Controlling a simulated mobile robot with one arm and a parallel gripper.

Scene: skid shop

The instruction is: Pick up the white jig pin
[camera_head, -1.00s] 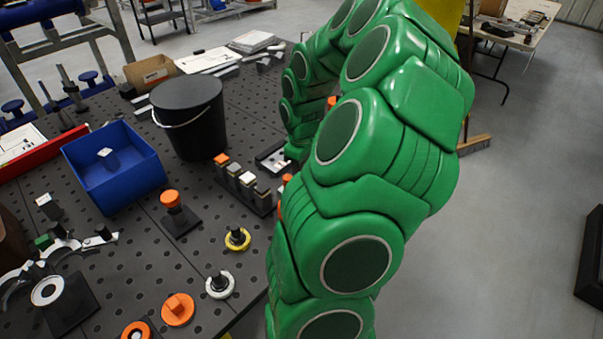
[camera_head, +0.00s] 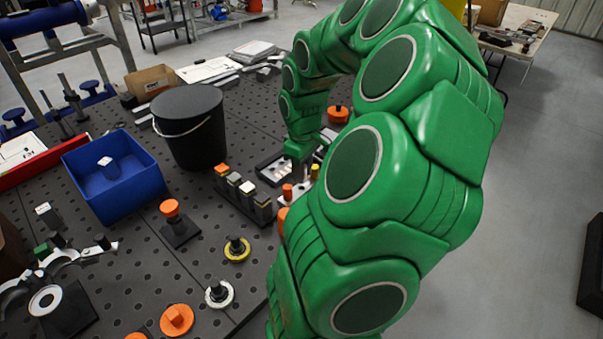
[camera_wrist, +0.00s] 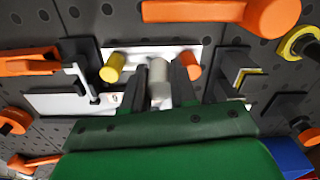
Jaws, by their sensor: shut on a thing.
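The white jig pin (camera_wrist: 159,80) is a short pale cylinder between the two dark fingers of my gripper (camera_wrist: 160,84) in the wrist view. The fingers are shut on it. It stands at a light plate (camera_wrist: 184,50), between a yellow pin (camera_wrist: 112,68) on the left and an orange pin (camera_wrist: 189,64) on the right. I cannot tell whether its lower end is still in the plate. In the head view, my gripper (camera_head: 300,165) points down near the plate, and my arm hides the white pin. The yellow pin (camera_head: 315,171) and orange pin (camera_head: 287,191) show there.
A black rack (camera_head: 243,196) with several capped blocks stands left of my gripper. A black bucket (camera_head: 190,124) and a blue bin (camera_head: 115,177) stand farther left. In the wrist view, orange tools (camera_wrist: 225,12) lie close by, and a dark bracket (camera_wrist: 82,65) stands left of the plate.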

